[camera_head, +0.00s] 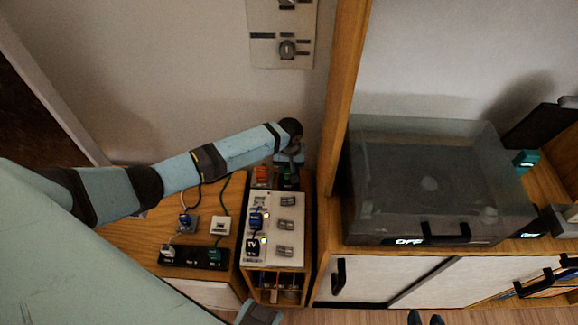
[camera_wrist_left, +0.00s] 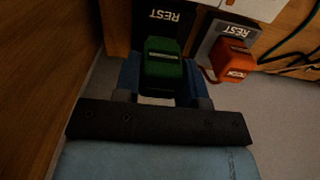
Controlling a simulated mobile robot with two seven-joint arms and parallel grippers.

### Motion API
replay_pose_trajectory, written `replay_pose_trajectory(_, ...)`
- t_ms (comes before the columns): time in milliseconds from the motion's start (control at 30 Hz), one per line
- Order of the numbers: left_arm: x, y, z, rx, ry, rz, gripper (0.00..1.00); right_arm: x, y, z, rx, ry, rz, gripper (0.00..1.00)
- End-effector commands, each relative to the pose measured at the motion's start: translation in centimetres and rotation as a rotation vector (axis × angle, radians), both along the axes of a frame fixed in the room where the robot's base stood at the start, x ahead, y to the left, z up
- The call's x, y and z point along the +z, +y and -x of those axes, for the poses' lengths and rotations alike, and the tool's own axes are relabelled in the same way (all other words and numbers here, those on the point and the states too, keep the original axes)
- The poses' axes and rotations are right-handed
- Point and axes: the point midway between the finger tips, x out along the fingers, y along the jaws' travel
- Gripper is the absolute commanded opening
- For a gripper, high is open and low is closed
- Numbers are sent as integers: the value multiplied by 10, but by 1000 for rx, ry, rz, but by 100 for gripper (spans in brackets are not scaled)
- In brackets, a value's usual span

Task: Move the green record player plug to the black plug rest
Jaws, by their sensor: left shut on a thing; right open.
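The green plug (camera_wrist_left: 165,68) sits between the blue fingers of my left gripper (camera_wrist_left: 160,80), which is shut on it. The black plug rest (camera_wrist_left: 165,20), marked REST, is right by the plug in the left wrist view, and the plug overlaps its edge. I cannot tell whether the plug is seated on it. In the head view my left gripper (camera_head: 289,160) is at the far end of the cabinet top, partly hiding the plug (camera_head: 288,171).
An orange plug (camera_wrist_left: 235,62) stands on a grey rest (camera_wrist_left: 207,45) beside the green one. A white switch panel (camera_head: 271,228) with several plugs and a black power strip (camera_head: 190,257) are nearer. The covered record player (camera_head: 430,180) stands right of a wooden post (camera_head: 345,90).

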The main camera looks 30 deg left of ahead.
Motion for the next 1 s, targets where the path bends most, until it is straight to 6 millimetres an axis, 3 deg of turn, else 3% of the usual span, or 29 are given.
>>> replay_pose_trajectory(1000, 0, 0, 0, 0, 0, 0, 11, 10, -1, -1, 1, -2, 3, 43)
